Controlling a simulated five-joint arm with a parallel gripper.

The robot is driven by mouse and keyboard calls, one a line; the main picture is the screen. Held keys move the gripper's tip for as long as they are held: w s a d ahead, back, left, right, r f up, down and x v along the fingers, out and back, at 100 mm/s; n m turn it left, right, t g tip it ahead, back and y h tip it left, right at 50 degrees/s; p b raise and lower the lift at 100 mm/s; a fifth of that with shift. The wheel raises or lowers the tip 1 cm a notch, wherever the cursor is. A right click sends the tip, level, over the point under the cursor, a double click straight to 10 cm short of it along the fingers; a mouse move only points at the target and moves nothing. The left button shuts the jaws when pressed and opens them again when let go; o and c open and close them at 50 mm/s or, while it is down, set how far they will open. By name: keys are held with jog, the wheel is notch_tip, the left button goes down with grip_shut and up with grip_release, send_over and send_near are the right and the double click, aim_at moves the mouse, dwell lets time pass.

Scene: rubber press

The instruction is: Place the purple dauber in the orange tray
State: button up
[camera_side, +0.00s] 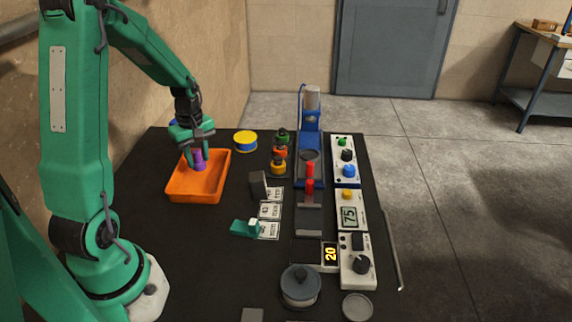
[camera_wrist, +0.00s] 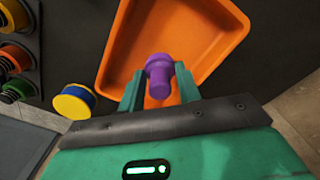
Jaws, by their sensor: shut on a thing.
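My gripper (camera_side: 196,151) is shut on the purple dauber (camera_side: 199,163), with a green finger on either side of it. The orange tray (camera_side: 180,189) lies on the left of the black table. The dauber hangs at the tray's far part in the side view; I cannot tell whether it touches the tray floor. In the wrist view the purple dauber (camera_wrist: 159,72) sits between the fingertips (camera_wrist: 159,90), with the orange tray (camera_wrist: 205,45) behind it.
A blue and yellow round tin (camera_side: 245,141) stands right of the tray. A rack of green, orange and yellow daubers (camera_side: 279,153) stands further right, then a blue press (camera_side: 309,140) and control boxes (camera_side: 345,163).

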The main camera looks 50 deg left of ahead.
aim_at(198, 161)
jog(key=shift+f, duration=2.05)
jog(key=shift+f, duration=0.15)
jog(key=o, duration=1)
jog(key=shift+c, duration=0.2)
notch_tip(198, 161, up, 12)
jog(key=shift+r, duration=0.2)
